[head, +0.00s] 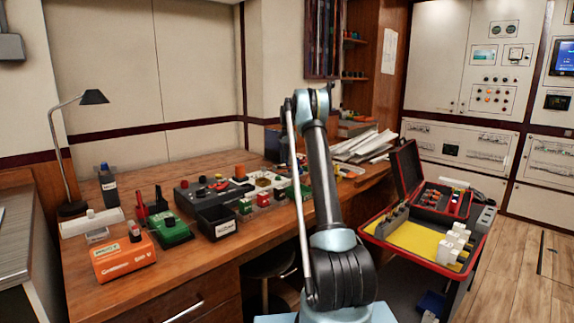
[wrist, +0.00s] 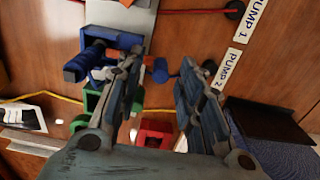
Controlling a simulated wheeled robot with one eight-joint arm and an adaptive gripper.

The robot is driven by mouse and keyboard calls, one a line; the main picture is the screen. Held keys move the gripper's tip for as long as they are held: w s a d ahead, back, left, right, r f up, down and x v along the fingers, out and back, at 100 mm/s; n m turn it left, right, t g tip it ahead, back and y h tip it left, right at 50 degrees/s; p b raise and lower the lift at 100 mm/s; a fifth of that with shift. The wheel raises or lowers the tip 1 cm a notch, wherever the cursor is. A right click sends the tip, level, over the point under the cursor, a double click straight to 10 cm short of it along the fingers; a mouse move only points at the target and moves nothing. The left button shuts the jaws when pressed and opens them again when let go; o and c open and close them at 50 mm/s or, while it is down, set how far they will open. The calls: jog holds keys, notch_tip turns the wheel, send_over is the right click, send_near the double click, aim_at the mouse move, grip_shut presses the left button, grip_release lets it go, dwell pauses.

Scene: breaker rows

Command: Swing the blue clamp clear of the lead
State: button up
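In the wrist view a blue clamp (wrist: 116,38) with a dark blue ribbed handle (wrist: 85,62) sits at upper left, just beyond my left finger. A small blue knob (wrist: 160,71) shows in the gap between the fingertips. In the head view my arm hides the gripper, and I cannot single out the blue clamp.
A green block (wrist: 92,100) and a red block (wrist: 155,133) lie close below the clamp. A yellow cord (wrist: 40,97) crosses at left. PUMP 1 (wrist: 250,20) and PUMP 2 (wrist: 227,69) labels lie at right. A red case (head: 430,235) stands right of the wooden bench (head: 165,275).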

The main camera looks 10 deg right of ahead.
jog(key=shift+f, duration=0.75)
jog(key=shift+c, duration=0.3)
